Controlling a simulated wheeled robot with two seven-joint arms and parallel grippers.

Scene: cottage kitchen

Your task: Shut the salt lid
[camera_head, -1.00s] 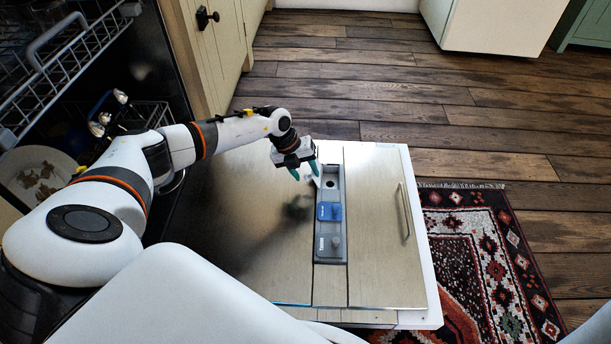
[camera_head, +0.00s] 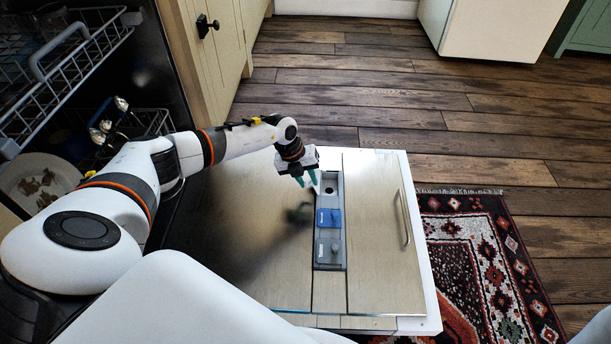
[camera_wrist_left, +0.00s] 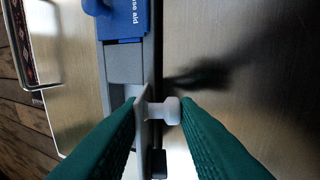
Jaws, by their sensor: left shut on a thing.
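The salt lid (camera_wrist_left: 142,112) is a thin grey flap standing open, seen nearly edge-on in the left wrist view, with a pale knob (camera_wrist_left: 170,111) on its outer side. In the head view the lid (camera_head: 315,188) stands at the left side of the round salt opening (camera_head: 329,189), at the far end of the grey dispenser strip (camera_head: 330,263). My left gripper (camera_head: 307,184) has two green fingers, shut on the lid's knob. The fingers also show in the left wrist view (camera_wrist_left: 165,105). My right gripper is not in view.
A blue rinse aid lid (camera_head: 328,218) and a shut grey lid (camera_head: 328,250) sit nearer on the strip. The lowered dishwasher door (camera_head: 376,260) is flat and clear around it, with a handle (camera_head: 402,219) at right. Dish racks (camera_head: 78,48) stand at left.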

